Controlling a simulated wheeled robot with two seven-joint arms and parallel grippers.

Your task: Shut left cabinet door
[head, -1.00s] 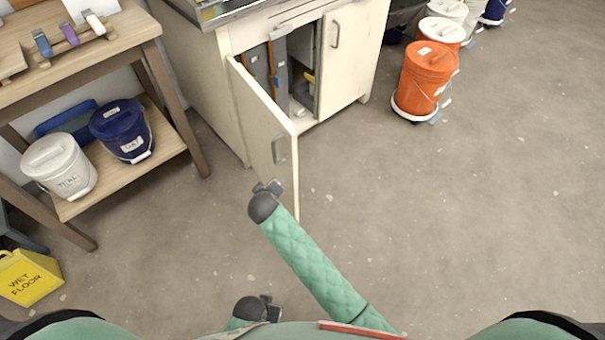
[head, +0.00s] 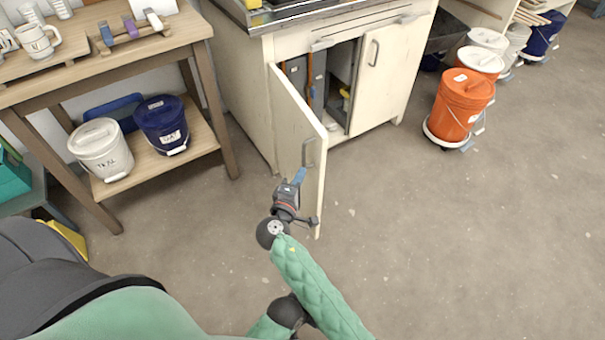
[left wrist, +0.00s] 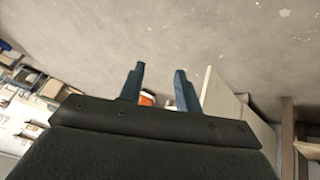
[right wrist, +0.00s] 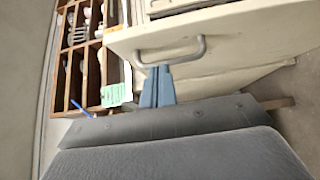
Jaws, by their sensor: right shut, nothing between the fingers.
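The left cabinet door (head: 290,125) is cream and stands swung well open from the cabinet (head: 245,85), showing its outer face with a grey bar handle (head: 308,152). My right gripper (head: 299,176) is shut and empty, its blue fingertips just below that handle. In the right wrist view the shut fingers (right wrist: 157,72) point at the bar handle (right wrist: 170,52); whether they touch it I cannot tell. My left gripper (left wrist: 158,82) is open and empty in the left wrist view, with a cream panel to its right. I cannot make out its fingers in the head view.
The right cabinet door (head: 380,75) is shut. An orange bucket (head: 462,103) stands on a dolly to the right. A wooden table (head: 215,95) with white (head: 101,150) and blue (head: 162,124) buckets stands left. The floor right of the door is clear.

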